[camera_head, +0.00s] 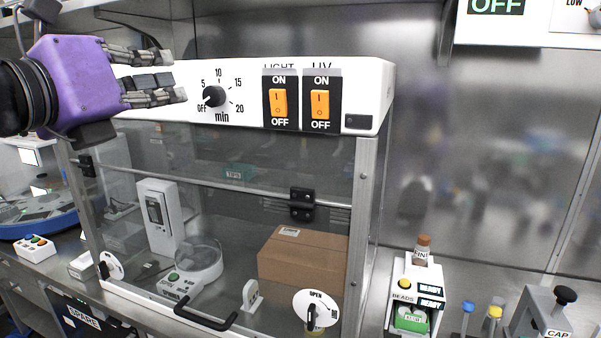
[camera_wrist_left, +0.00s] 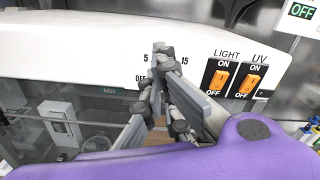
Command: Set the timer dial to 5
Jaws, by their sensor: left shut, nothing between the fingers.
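The timer dial (camera_head: 214,96) is a black knob on the white top panel of the glass-fronted cabinet. Around it are the marks OFF, 5, 10, 15 and 20, with "min" below. Its pointer mark seems to face lower left, near OFF. My left gripper (camera_head: 178,76), purple with grey fingers, is just left of the dial and apart from it in the head view. It is shut and empty. In the left wrist view my left gripper (camera_wrist_left: 163,55) covers the knob; only 5, 15 and OFF show around the fingers. My right gripper is not in view.
Orange LIGHT (camera_head: 279,103) and UV (camera_head: 320,104) switches sit right of the dial. Below, the cabinet's glass front has a black handle (camera_head: 205,315) and holds a cardboard box (camera_head: 305,258). A beads dispenser (camera_head: 412,295) stands at right. Space before the panel is clear.

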